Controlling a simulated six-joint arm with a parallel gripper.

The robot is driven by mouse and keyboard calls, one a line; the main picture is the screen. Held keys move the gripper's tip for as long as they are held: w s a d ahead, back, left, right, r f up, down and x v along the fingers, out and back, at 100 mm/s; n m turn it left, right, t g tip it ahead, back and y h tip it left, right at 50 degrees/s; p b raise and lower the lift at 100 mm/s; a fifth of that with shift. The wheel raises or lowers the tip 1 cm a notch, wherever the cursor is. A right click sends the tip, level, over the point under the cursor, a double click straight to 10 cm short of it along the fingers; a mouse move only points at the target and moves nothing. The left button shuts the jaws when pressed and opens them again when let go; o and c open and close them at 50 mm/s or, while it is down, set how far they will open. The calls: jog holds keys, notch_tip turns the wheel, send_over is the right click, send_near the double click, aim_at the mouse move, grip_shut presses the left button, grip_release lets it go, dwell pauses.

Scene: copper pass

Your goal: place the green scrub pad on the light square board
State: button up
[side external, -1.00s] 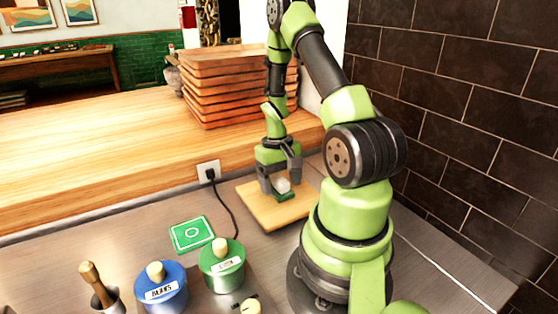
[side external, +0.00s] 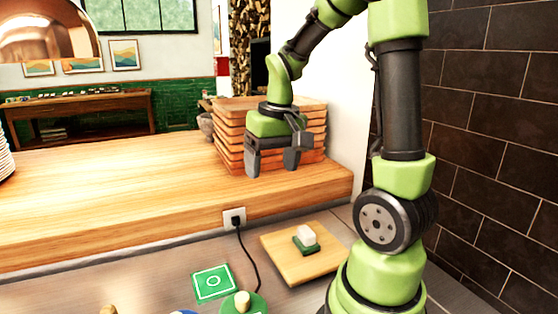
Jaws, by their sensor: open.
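The green scrub pad (side external: 309,246) lies on the light square board (side external: 281,262), near the board's middle. A pale whitish block (side external: 306,234) sits on top of the pad. The board lies flat on the metal counter. My gripper (side external: 270,171) is open and empty, well above the board and a little to its left in the picture, in front of the stacked wooden trays.
A stack of wooden trays (side external: 313,151) stands on the raised wooden counter (side external: 110,203) behind the gripper. A black cord runs down from a wall outlet (side external: 234,218), left of the board. A green square (side external: 213,283) and a green canister (side external: 250,305) are in front.

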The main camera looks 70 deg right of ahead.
jog(key=s+a+r+n+t+y, duration=0.1)
jog(key=s+a+r+t, duration=0.1)
jog(key=a, duration=0.5)
jog(key=s+a+r+n+t+y, duration=0.1)
jog(key=s+a+r+n+t, duration=0.1)
jog(key=a, duration=0.5)
notch_tip(320, 180, up, 3)
jog(key=shift+s+a+r+t, duration=0.1)
jog(key=shift+s+a+t, duration=0.3)
jog(key=shift+s+t, duration=0.6)
